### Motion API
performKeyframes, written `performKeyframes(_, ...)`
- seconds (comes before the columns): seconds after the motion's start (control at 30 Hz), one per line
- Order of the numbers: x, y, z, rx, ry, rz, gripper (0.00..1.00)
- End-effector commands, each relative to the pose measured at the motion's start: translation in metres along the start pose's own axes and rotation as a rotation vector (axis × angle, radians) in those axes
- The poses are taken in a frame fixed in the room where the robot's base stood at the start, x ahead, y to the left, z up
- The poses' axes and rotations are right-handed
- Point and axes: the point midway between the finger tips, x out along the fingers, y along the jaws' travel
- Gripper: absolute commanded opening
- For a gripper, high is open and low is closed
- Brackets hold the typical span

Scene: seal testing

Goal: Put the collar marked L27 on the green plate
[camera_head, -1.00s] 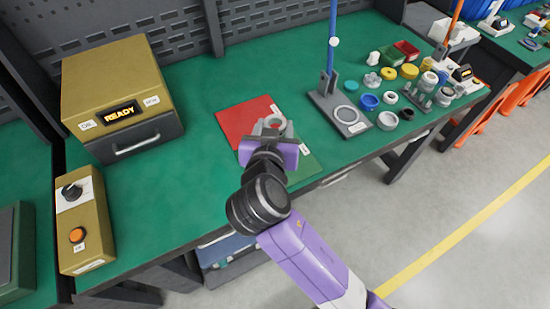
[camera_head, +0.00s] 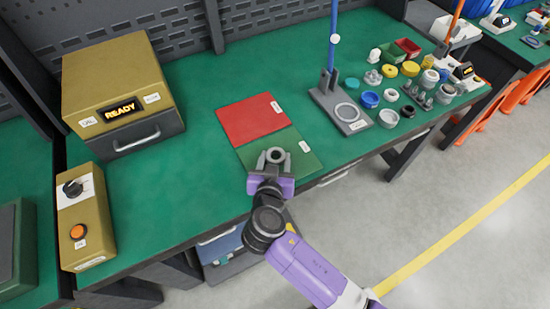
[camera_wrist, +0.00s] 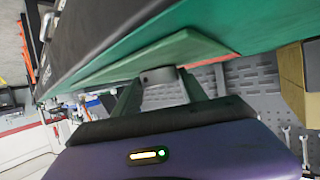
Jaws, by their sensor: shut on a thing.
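My gripper (camera_head: 273,160) is shut on a grey ring-shaped collar (camera_head: 276,154). In the head view the collar shows over the green plate (camera_head: 309,160), near the front edge of the bench. In the wrist view the collar (camera_wrist: 159,76) sits between the two fingers, close to the green plate (camera_wrist: 190,47). I cannot tell whether it touches the plate. No L27 mark is readable on it. A red plate (camera_head: 250,119) lies just behind the green plate.
A stand with a blue rod (camera_head: 333,50) and grey base (camera_head: 338,108) is right of the plates. Several rings and caps lie farther right. A tan box marked READY (camera_head: 120,85) and a tan control box (camera_head: 80,215) stand at left. The bench between is clear.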

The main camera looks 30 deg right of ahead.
Motion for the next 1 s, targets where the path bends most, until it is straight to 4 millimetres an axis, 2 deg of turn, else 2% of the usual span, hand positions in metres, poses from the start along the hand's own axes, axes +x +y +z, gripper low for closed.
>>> performKeyframes(0.33,0.001,0.0,0.002,0.001,0.002,0.0,0.0)
performKeyframes(0.37,0.001,0.0,0.002,0.001,0.001,0.0,0.53)
performKeyframes(0.47,0.001,0.0,0.002,0.001,0.001,0.0,0.71)
performKeyframes(0.87,-0.001,0.0,-0.002,0.0,0.001,0.0,0.71)
performKeyframes(1.0,-0.018,-0.001,0.0,0.0,0.002,-0.003,0.71)
